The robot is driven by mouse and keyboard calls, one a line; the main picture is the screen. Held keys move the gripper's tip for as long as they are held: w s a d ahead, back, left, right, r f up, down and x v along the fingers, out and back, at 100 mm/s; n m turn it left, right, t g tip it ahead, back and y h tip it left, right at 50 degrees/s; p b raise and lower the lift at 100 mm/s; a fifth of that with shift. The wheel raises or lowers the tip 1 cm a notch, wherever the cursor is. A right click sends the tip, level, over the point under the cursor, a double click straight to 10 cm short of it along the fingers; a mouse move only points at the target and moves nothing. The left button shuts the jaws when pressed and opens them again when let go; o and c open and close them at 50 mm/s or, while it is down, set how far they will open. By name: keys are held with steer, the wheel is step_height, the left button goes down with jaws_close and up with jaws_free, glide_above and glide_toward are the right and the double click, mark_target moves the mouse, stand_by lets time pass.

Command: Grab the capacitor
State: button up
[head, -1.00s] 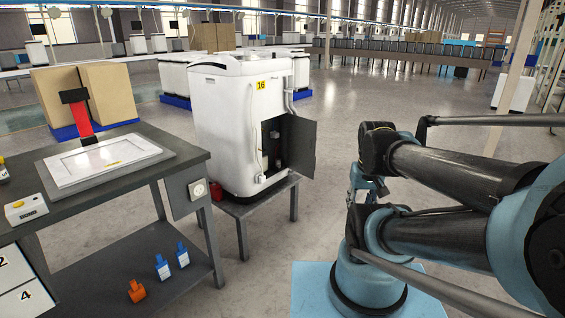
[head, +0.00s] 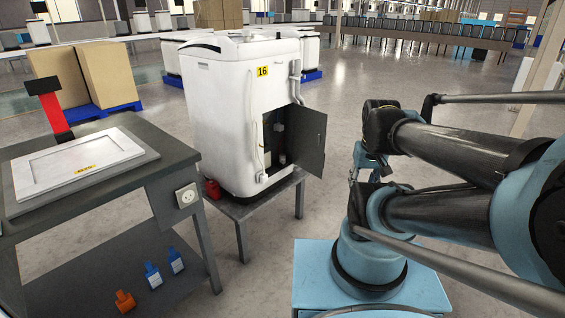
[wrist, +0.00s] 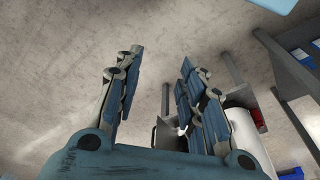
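A white machine (head: 222,120) labelled 16 stands on a small grey table (head: 262,207). Its dark door (head: 311,142) is swung open on a low compartment. Small pale parts (head: 281,159) show inside; I cannot tell which, if any, is the capacitor. My gripper (wrist: 160,58) is open and empty in the wrist view, its fingers wide apart over the floor. The white machine (wrist: 243,132) appears there at lower right, partly hidden behind the right finger.
A grey workbench (head: 125,195) stands at left with a white panel (head: 75,165) on top. Blue and orange bottles (head: 153,275) are on its lower shelf. A red can (head: 212,189) is beside the machine. Floor (head: 335,130) is open right of the door.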

steer(key=w+a+r+n+y, duration=0.1)
steer(key=w+a+r, duration=0.15)
steer(key=w, duration=0.35)
steer(key=w+a+r+n, duration=0.1)
steer(key=w+r, duration=0.2)
steer(key=w, duration=0.3)
steer(key=n+t+y, duration=0.2)
steer(key=n+y, duration=0.1)
steer(key=n, duration=0.3)
glide_above(283, 155)
steer(key=s+d, duration=0.2)
steer(key=s, duration=0.1)
step_height(283, 155, down, 21)
steer(key=shift+w+r+x, duration=0.1)
steer(key=shift+w+x, duration=0.1)
steer(key=shift+x, duration=0.7)
steer(key=shift+w+r+x, duration=0.1)
steer(key=shift+w+x, duration=0.05)
steer(key=shift+x, duration=0.75)
steer(key=shift+w+x, duration=0.2)
steer(key=shift+x, duration=0.7)
steer(key=shift+c, duration=0.4)
